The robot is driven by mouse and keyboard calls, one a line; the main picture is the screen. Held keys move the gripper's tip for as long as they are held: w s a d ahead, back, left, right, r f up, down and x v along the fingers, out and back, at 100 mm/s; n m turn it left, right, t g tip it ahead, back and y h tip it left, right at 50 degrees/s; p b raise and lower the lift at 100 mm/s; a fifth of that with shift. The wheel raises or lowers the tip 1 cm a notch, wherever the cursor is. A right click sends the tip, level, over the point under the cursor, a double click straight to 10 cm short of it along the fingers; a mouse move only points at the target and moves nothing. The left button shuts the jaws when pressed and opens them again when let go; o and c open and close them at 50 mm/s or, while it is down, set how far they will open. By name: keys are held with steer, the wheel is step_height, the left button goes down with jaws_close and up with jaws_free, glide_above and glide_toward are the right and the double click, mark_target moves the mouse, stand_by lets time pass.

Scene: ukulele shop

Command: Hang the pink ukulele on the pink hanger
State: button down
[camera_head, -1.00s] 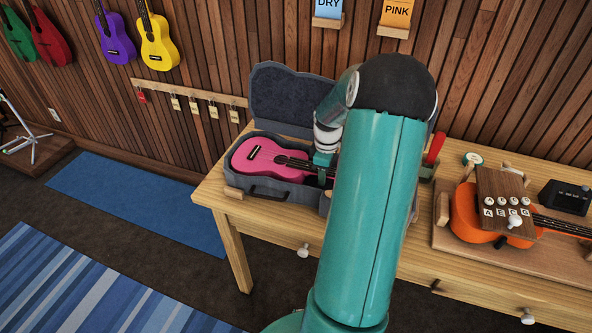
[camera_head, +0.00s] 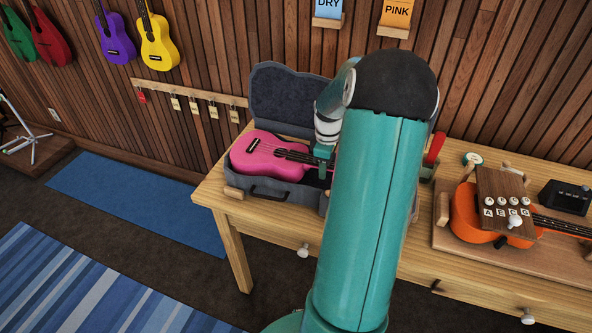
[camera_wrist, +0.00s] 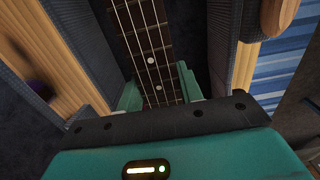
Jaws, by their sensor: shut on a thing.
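The pink ukulele (camera_head: 268,157) is at the open grey case (camera_head: 272,190) on the bench, its body over the case's left part. My gripper (camera_head: 324,154) is shut on its neck, right of the body. In the wrist view the fretted neck (camera_wrist: 146,35) runs between the two teal fingers of my gripper (camera_wrist: 160,92). The headstock is hidden. An orange card reading PINK (camera_head: 397,12) is on the wall above, over a small wooden block (camera_head: 393,31); no hanger prongs are clear there.
My arm hides the bench's middle. To the right, an orange ukulele (camera_head: 468,214) lies on a wooden stand near a black box (camera_head: 566,196). The raised case lid (camera_head: 290,95) stands behind. A blue DRY card (camera_head: 328,8) is left of the PINK card. Other ukuleles hang far left.

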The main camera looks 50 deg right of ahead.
steer(key=shift+r, duration=0.15)
steer(key=shift+r, duration=2.4)
steer(key=shift+r, duration=2.5)
